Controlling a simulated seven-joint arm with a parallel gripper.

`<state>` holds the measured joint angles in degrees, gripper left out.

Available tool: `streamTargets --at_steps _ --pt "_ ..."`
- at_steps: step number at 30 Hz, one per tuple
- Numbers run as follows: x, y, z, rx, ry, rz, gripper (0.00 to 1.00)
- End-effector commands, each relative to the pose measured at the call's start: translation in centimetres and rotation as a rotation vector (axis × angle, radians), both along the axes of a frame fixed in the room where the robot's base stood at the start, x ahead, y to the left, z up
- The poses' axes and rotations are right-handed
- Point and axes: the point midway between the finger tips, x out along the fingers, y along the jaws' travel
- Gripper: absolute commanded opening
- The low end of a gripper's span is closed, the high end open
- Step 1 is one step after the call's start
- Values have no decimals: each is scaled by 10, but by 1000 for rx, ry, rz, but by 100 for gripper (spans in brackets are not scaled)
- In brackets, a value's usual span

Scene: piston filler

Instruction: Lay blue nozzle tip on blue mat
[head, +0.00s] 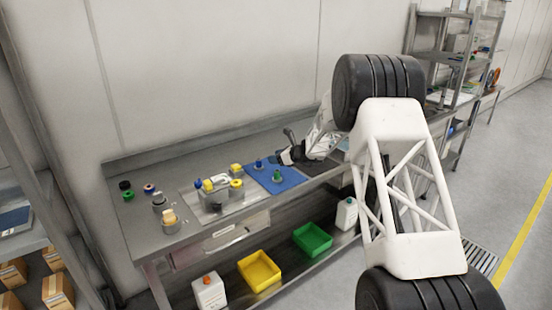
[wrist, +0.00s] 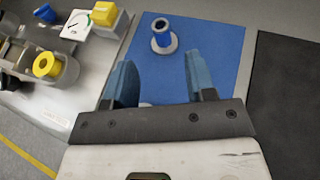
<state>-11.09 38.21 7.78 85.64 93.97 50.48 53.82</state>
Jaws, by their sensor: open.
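The blue nozzle tip (wrist: 161,36), a blue tube with a pale metal collar, is on the blue mat (wrist: 218,32) near its far edge in the wrist view. In the head view the blue nozzle tip (head: 258,163) is at the left part of the blue mat (head: 292,180) and looks upright. My gripper (wrist: 161,72) is open, its two blue fingers above the mat and apart from the nozzle tip. In the head view my gripper (head: 281,157) is over the mat's back edge. A small pale piece (wrist: 145,104) shows between the fingers, mostly hidden.
A green-topped piece (head: 277,176) also stands on the mat. The filler with yellow and blue parts (head: 215,190) is left of the mat. A dark mat (wrist: 290,90) lies to the right. Yellow (head: 259,271) and green (head: 313,238) bins sit on the lower shelf.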

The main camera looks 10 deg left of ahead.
Motion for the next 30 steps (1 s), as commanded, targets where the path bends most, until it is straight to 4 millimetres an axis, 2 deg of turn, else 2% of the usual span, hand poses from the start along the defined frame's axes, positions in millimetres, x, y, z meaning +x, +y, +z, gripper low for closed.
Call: streamTargets --at_steps 19,23,30 --pt "-4 -2 5 -9 -10 9 51" --pt "-13 -8 19 -32 -33 30 51" --pt "-51 -28 59 -122 -116 111 51"
